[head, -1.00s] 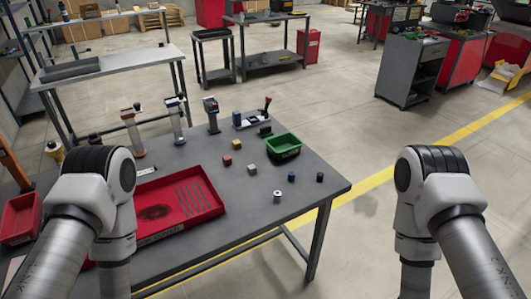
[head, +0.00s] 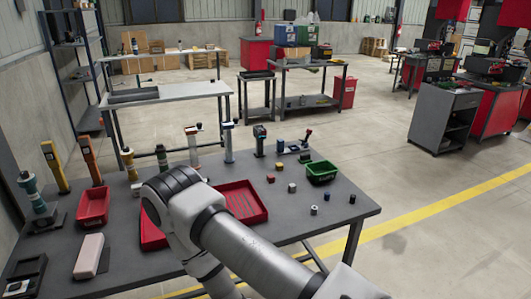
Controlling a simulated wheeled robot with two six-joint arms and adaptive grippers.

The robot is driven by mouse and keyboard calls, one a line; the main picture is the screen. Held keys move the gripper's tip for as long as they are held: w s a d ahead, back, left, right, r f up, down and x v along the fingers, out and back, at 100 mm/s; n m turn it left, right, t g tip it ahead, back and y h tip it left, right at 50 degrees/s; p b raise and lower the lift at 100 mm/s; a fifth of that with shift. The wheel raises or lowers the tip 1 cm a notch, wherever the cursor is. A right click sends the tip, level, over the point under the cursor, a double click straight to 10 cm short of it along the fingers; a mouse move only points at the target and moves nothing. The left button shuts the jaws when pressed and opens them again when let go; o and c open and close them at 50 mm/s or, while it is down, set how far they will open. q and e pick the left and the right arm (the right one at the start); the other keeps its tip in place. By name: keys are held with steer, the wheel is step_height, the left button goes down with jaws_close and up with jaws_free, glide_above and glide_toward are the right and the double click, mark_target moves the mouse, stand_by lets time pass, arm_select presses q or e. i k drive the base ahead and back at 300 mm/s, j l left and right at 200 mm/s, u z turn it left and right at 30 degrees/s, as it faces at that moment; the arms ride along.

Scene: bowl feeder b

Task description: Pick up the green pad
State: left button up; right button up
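I see no clearly identifiable green pad in the head view. The only plainly green thing on the table is a small green open bin (head: 321,172) near the table's far right corner; I cannot make out its contents. One of my arms reaches across the front of the table, its elbow over the left part of a red tray. That arm hides part of the tray and the table front. Neither of my grippers shows in the head view.
The grey table (head: 335,222) also holds the red tray (head: 262,214), several small cubes and cylinders, a red bin (head: 93,206) and a pale block (head: 90,256). Upright devices line the back edge. Open floor lies to the right.

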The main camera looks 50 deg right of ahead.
mark_target(304, 158)
steer(key=l, duration=0.6)
steer(key=k+l, duration=0.1)
steer(key=l, duration=0.5)
steer(key=k+l+u, duration=0.1)
steer(key=l, duration=1.1)
steer(key=k+l, duration=0.15)
steer(key=l, duration=0.4)
steer(key=l+u, duration=0.1)
steer(key=l, duration=0.5)
steer(key=k+l, duration=0.2)
steer(key=l, duration=0.4)
